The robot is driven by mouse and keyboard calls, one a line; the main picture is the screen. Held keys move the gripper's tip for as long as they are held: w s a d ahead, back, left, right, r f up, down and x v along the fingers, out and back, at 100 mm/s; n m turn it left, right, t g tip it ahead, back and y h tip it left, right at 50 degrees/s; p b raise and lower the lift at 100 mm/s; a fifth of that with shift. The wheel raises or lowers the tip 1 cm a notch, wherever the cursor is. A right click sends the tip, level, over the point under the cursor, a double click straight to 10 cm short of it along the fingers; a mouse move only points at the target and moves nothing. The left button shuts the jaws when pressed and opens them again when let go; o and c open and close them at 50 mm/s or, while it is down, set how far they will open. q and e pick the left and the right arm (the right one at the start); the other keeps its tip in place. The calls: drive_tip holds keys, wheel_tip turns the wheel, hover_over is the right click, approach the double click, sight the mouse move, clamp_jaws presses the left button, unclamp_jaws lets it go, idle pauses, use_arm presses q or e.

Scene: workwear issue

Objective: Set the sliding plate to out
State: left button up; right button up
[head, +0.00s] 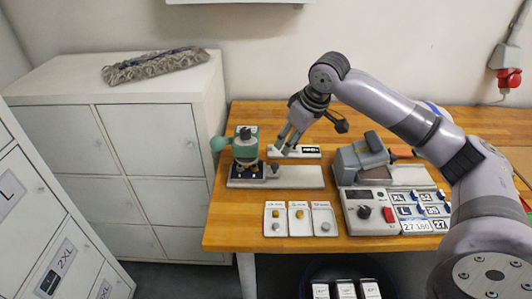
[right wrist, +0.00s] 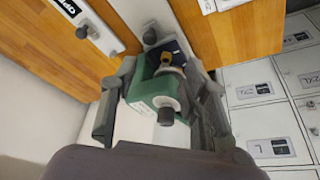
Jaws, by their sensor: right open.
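A green press (head: 246,146) with a round green knob on its left stands on a pale base plate (head: 300,177) on the wooden table. Under its head is a dark sliding plate (head: 243,169) with brass-coloured parts, and a small dark knob (head: 275,169) sits just right of it. My right gripper (head: 286,148) is open and empty, above and to the right of the press. In the right wrist view, the green press (right wrist: 158,90) shows beyond and between the open fingers, with the dark knob (right wrist: 150,37) above it. The sliding plate is partly hidden by the press head. My left gripper is out of view.
A pale strip with a black label (head: 310,150) lies behind the base. Three small trays (head: 299,231) stand in front. A grey machine (head: 362,160) and a control box (head: 369,228) stand to the right. White lockers (head: 150,140) are left of the table.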

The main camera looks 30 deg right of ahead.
wheel_tip(320, 180, up, 2)
drive_tip(key=w+d, duration=0.1)
drive_tip(key=d, duration=0.1)
drive_tip(key=p, duration=0.1)
approach(275, 165)
drive_tip(key=shift+m, duration=0.3)
drive_tip(key=p+x, duration=0.1)
drive_tip(key=x, duration=0.6)
drive_tip(key=shift+f+p, duration=0.3)
drive_tip(key=shift+w+f, duration=0.2)
drive_tip(key=shift+f, duration=0.25)
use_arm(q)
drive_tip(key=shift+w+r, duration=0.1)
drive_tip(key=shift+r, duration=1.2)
use_arm(e)
clamp_jaws()
